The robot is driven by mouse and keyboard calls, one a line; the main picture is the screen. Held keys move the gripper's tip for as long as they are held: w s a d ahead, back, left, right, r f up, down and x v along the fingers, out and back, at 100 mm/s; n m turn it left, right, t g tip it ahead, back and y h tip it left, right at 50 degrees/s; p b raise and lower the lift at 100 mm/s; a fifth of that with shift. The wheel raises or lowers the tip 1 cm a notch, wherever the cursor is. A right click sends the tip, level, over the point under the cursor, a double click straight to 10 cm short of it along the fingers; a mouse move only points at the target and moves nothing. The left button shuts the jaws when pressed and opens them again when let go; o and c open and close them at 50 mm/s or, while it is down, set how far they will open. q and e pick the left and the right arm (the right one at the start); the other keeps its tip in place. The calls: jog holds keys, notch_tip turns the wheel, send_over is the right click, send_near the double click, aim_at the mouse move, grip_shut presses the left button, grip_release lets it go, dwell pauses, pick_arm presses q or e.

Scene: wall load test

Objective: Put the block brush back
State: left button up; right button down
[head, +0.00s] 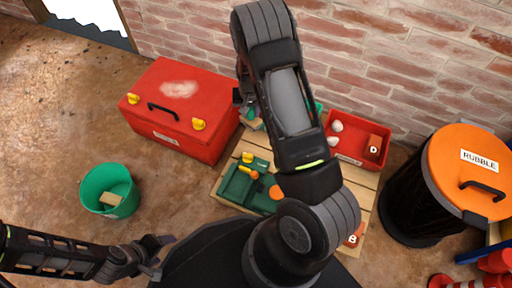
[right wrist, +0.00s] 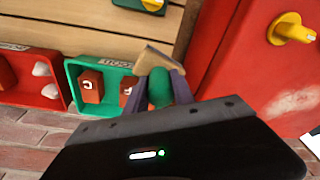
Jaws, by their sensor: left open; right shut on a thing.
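My right gripper (right wrist: 160,92) is shut on a tan block with a rounded green part, which looks like the block brush (right wrist: 153,58). In the right wrist view it is beside the green tray (right wrist: 72,88), between that tray and the red toolbox. In the head view my right arm covers part of this area, and the held brush (head: 251,122) shows only in part. My left gripper (head: 158,256) is open and empty at the lower left. A tan block (head: 110,198) lies in the green bucket (head: 92,180); I cannot tell what it is.
The red toolbox (head: 190,105) stands left of the wooden pallet (head: 367,190). A red tray (head: 357,158) holds white lumps and a brown block. A dark green tool case (head: 238,188) lies on the pallet. The orange-lidded rubble bin (head: 462,180) stands right. Bare floor is at left.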

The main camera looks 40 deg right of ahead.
aim_at(256, 125)
jog(key=f, duration=0.1)
jog(key=s+d+f, duration=0.1)
jog(key=shift+s+d+f, duration=0.15)
jog(key=shift+d+f, duration=0.05)
jog(key=shift+f, duration=0.2)
notch_tip(256, 125, down, 5)
jog(key=b, duration=0.2)
jog(key=shift+r+b, duration=0.2)
jog(key=shift+b, duration=0.15)
jog(key=shift+f, duration=0.2)
jog(key=shift+f+b, duration=1.2)
jog(key=shift+f, duration=1.25)
